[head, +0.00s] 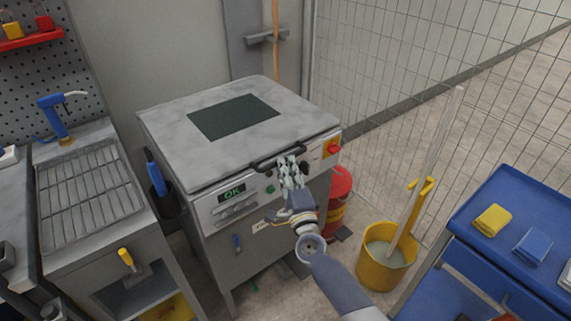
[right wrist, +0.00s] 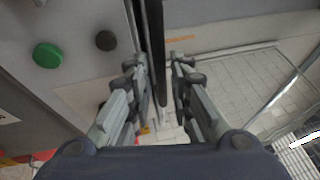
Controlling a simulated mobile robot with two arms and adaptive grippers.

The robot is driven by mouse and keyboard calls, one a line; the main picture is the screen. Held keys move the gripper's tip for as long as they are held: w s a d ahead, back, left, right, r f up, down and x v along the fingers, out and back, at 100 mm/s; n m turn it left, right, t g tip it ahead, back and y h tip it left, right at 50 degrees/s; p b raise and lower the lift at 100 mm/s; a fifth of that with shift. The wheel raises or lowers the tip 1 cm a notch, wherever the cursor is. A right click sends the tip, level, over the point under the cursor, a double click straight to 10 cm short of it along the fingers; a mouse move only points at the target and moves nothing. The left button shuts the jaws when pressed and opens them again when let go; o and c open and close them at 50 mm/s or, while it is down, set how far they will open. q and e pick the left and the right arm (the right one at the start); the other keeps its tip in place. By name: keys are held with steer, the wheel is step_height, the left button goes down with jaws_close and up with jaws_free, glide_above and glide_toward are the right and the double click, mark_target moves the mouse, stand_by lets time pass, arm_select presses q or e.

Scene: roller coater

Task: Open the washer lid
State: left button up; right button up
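The washer is a grey metal cabinet (head: 248,225) with a pale lid (head: 175,128) that lies flat and closed on top. A dark inset panel (head: 233,117) sits in the lid. A black bar handle (head: 263,164) runs along the lid's front edge. My right gripper (head: 288,168) is at the right part of this handle. In the right wrist view, the dark handle bar (right wrist: 157,50) passes between the fingers of the gripper (right wrist: 160,72). The fingers stand apart, with a narrow gap visible beside the bar. My left gripper is not in view.
The washer's front has a green OK display (head: 232,193) and a red-and-yellow switch (head: 332,149). A yellow bucket (head: 386,273) stands right of my arm. A blue cart (head: 478,222) is at the right, a sink bench (head: 88,190) at the left.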

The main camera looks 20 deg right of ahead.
steer(key=shift+w+r, duration=0.15)
steer(key=shift+w, duration=0.65)
jaws_close()
steer(key=shift+r, duration=0.1)
